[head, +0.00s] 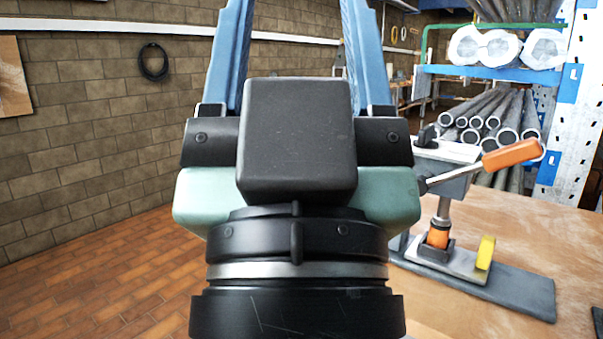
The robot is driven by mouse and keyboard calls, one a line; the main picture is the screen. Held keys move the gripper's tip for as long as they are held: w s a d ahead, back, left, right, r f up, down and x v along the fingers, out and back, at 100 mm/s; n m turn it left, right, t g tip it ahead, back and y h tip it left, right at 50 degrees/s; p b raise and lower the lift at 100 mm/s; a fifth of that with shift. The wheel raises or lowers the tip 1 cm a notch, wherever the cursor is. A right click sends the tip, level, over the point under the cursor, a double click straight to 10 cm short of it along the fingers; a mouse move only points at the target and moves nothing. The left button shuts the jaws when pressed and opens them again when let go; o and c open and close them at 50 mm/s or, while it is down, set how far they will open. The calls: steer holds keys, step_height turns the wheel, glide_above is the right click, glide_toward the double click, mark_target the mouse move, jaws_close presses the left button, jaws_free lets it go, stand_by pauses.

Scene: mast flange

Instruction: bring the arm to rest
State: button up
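The fingertips are cut off by the top edge. Nothing shows between the visible parts of the fingers. The black wrist and pale green gripper body hide part of the scene behind them. To the right, a stand with an upright post (443,207) and an orange-handled lever (513,154) is partly hidden by the gripper body.
The stand is on a wooden table (570,235) at the right, with a grey base plate (520,290) and a yellow piece (485,252). Behind it, a blue rack (490,73) holds several pipes (505,115). Brown tiled floor (90,275) lies open at the left.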

step_height(320, 180, up, 27)
steer(key=p, duration=2.5)
